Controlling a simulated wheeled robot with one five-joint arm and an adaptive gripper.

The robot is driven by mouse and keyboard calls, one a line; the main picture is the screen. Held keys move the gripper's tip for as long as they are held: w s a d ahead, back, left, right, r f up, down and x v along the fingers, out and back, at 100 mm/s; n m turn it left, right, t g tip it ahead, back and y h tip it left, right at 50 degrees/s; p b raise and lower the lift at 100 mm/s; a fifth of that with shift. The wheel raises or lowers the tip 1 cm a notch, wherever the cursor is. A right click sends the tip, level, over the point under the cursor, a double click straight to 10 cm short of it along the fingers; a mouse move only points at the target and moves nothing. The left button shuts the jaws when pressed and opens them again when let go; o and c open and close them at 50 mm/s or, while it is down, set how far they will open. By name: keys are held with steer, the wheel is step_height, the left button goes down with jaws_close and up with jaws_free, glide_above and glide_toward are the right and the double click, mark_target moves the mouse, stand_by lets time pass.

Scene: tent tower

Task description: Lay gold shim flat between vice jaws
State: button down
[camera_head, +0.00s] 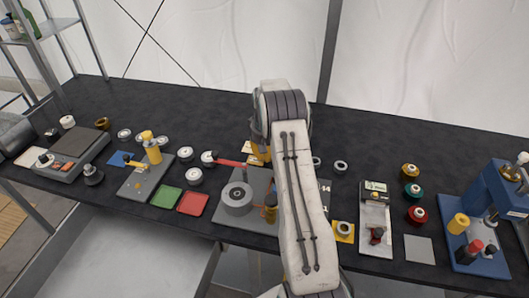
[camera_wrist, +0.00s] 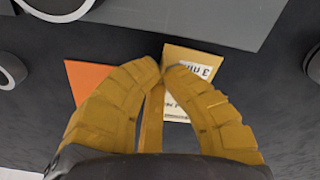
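My gripper has yellow segmented fingers (camera_wrist: 162,66), whose tips nearly meet in the wrist view. A narrow gold strip (camera_wrist: 152,118) shows between them; I cannot tell whether it is a held piece or part of a finger. A gold plate with white lettered patches (camera_wrist: 210,54) lies under and beyond the tips, partly hidden by the right finger. I cannot tell whether it is the shim. In the head view my gripper (camera_head: 259,150) is mostly hidden behind my arm, above small pale cards. A small pale device with a dark knob (camera_head: 367,218), right of my arm, may be the vice.
An orange plate (camera_wrist: 85,76) lies left of the fingers. A grey base with a round disc (camera_head: 238,197) and red lever stands left of my arm. A blue press (camera_head: 489,205) stands far right. Small rings and spools crowd the black table (camera_head: 205,105); its back strip is clear.

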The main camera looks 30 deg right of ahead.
steer(key=shift+f, duration=0.2)
steer(key=c, duration=1.9)
jaws_free()
steer(key=shift+f, duration=0.1)
steer(key=shift+c, duration=0.2)
steer(key=o, duration=0.5)
